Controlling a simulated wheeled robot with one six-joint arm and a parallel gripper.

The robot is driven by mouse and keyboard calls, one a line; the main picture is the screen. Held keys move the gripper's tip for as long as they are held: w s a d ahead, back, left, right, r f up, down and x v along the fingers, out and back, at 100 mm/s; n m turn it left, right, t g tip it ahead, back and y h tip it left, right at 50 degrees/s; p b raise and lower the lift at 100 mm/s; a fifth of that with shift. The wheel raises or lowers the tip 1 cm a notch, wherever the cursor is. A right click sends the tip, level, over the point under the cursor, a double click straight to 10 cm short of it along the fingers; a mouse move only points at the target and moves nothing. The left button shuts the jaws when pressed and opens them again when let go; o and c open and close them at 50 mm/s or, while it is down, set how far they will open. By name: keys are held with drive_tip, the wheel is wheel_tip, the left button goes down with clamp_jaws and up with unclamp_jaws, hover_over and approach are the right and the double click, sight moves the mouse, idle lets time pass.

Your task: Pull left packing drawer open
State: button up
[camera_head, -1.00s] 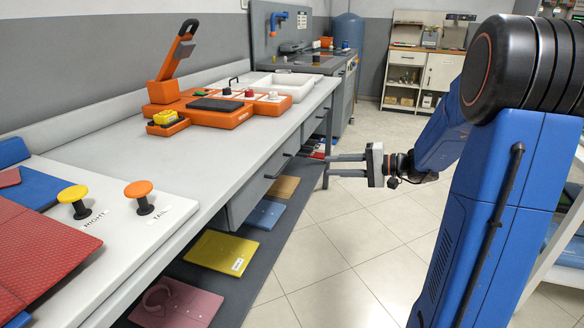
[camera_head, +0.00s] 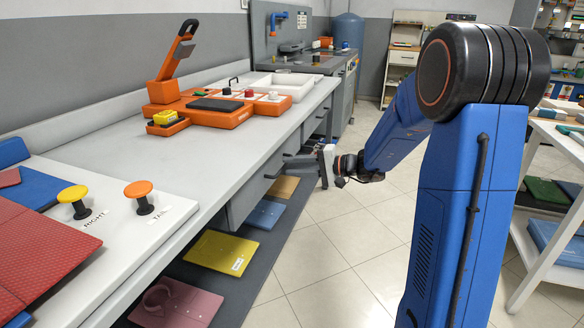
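The packing table (camera_head: 190,165) runs along the left wall. A grey drawer front (camera_head: 243,200) sits under its front edge, and it looks flush with the table. A dark handle stands out from the drawers near my fingertips. My gripper (camera_head: 285,168) is at the table's front edge with its fingers pointing left at the drawer front, by the handle. The fingers overlap the handle area, so I cannot tell whether they touch it or how far apart they are.
An orange packing device (camera_head: 215,108) and a white tray (camera_head: 287,84) stand on the table. Yellow (camera_head: 222,252), pink (camera_head: 177,303) and blue (camera_head: 265,214) flat pieces lie on the shelf below. The tiled floor (camera_head: 340,250) is clear. A white rack (camera_head: 545,235) stands at right.

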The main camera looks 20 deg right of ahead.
drive_tip(key=shift+w+a+f, duration=0.1)
drive_tip(key=shift+w+a, duration=0.1)
drive_tip(key=shift+a, duration=0.05)
drive_tip(key=shift+c, duration=0.7)
clamp_jaws()
drive_tip(key=f+v, duration=0.3)
drive_tip(key=v, duration=1.1)
drive_tip(key=d+f+v, duration=0.1)
drive_tip(key=f+v, duration=0.2)
drive_tip(key=v, duration=1.2)
drive_tip(key=shift+s+d, duration=0.2)
drive_tip(key=shift+s, duration=0.3)
drive_tip(key=shift+o, duration=0.7)
unclamp_jaws()
